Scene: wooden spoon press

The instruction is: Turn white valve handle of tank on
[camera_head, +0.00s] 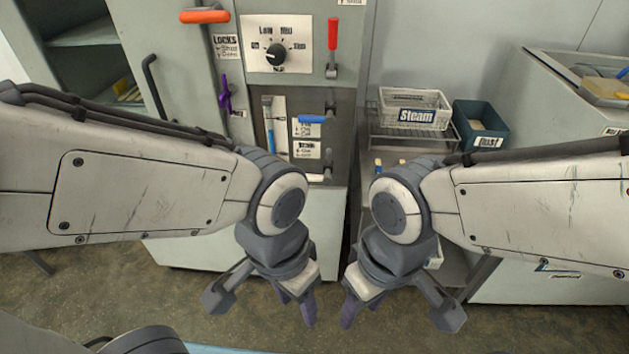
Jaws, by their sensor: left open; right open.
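A small white handle (314,178) shows low on the front of the grey press cabinet (348,120), just below a printed label. My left forearm hides part of the area around it, and I cannot tell its exact angle. My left gripper (297,301) is open and empty, pointing down in front of the cabinet, lower in the picture than the white handle. My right gripper (361,303) is open and empty beside it to the right, also pointing down. Neither gripper touches a handle.
The cabinet also carries a red lever (332,45), a black dial (276,54), a blue handle (312,119), an orange handle (205,16) and a purple handle (225,95). A Steam crate (414,98) and a Dust bin (481,124) stand on a rack at right.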

